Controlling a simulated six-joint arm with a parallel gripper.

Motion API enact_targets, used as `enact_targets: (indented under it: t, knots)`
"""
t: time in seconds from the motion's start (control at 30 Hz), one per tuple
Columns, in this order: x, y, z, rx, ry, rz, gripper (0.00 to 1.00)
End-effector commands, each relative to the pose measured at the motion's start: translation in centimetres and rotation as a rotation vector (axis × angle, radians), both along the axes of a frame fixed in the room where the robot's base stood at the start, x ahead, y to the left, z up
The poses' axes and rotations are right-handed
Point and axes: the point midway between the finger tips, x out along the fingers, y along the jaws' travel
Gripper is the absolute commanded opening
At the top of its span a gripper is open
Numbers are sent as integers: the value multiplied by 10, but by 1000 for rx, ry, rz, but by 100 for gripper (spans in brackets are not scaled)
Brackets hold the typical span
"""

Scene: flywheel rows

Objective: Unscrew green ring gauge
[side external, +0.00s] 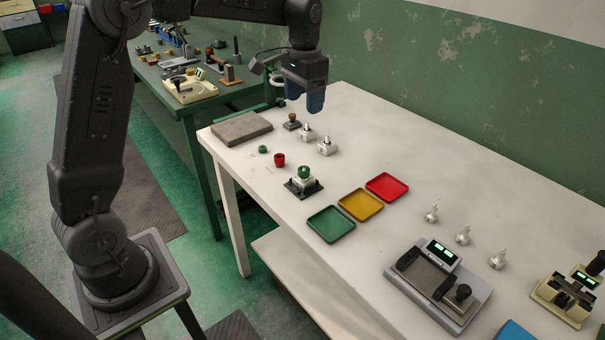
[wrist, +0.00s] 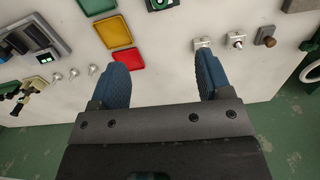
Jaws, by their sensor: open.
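My gripper (side external: 304,98) is open and empty, its blue fingers above the far part of the white table. In the wrist view its fingers (wrist: 162,68) are wide apart with only bare tabletop between them. A green ring gauge (side external: 304,171) sits on a light block on a dark base, nearer the front edge than the gripper. It is partly cut off at the top of the wrist view (wrist: 160,3). Another small green ring (side external: 263,149) lies on the table beside a red ring (side external: 279,159). I cannot tell how the ring gauge is fastened.
Green (side external: 331,224), yellow (side external: 361,204) and red (side external: 387,187) trays lie right of the fixture. Two light blocks with studs (side external: 326,146) and a brown-knobbed piece (side external: 292,122) stand near the gripper. A grey device (side external: 438,284) and several small metal pieces stand farther right.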

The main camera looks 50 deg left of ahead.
Motion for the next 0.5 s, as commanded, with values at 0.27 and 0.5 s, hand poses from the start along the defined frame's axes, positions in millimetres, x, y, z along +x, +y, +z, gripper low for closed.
enact_targets:
  t: [0.27,0.5]
  knots:
    - [0,0,-1,0,1,215,64]
    - [1,0,-22,1,1,808,64]
